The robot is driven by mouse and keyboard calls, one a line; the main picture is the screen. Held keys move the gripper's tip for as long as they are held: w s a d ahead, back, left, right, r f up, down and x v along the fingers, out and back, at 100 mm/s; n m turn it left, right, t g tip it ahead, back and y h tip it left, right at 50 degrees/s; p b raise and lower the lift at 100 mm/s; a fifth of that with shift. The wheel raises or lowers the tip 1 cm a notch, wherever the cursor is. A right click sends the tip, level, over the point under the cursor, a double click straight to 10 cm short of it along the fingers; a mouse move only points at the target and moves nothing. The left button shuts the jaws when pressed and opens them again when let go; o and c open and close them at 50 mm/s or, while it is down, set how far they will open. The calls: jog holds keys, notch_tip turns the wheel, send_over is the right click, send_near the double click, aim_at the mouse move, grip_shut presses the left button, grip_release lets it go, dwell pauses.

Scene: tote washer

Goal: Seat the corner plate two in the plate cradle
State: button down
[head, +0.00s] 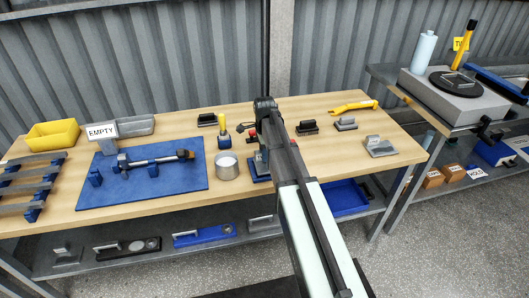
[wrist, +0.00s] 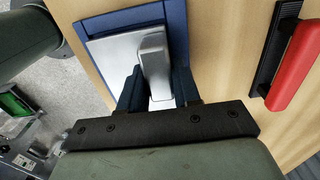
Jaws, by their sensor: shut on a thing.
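The corner plate is a flat silver plate (wrist: 112,50) with a raised grey grip block, and it lies within the blue plate cradle (wrist: 128,18) in the wrist view. My gripper (wrist: 157,78) is shut on the grip block, with one dark finger on each side. The blue rim shows along the plate's top and right sides; the near edge is hidden by the fingers and the gripper body. I cannot tell whether the plate lies fully flat. In the head view the blue cradle (head: 260,177) stands near the bench's front edge, and my arm hides most of the plate.
A red-handled black tool (wrist: 292,62) lies right of the cradle in the wrist view. On the bench, a metal cup (head: 227,166) stands left of the cradle, beside a blue mat (head: 190,199). Several handled blocks, one grey (head: 380,147), stand to the right with bare wood between.

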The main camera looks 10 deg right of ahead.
jog(key=shift+f, duration=0.1)
jog(key=shift+f, duration=0.45)
jog(key=shift+f, duration=0.2)
dwell(0.7)
jog(key=shift+c, duration=0.8)
grip_release()
jog(key=shift+r, duration=0.1)
jog(key=shift+r, duration=4.4)
jog(key=shift+a, duration=0.1)
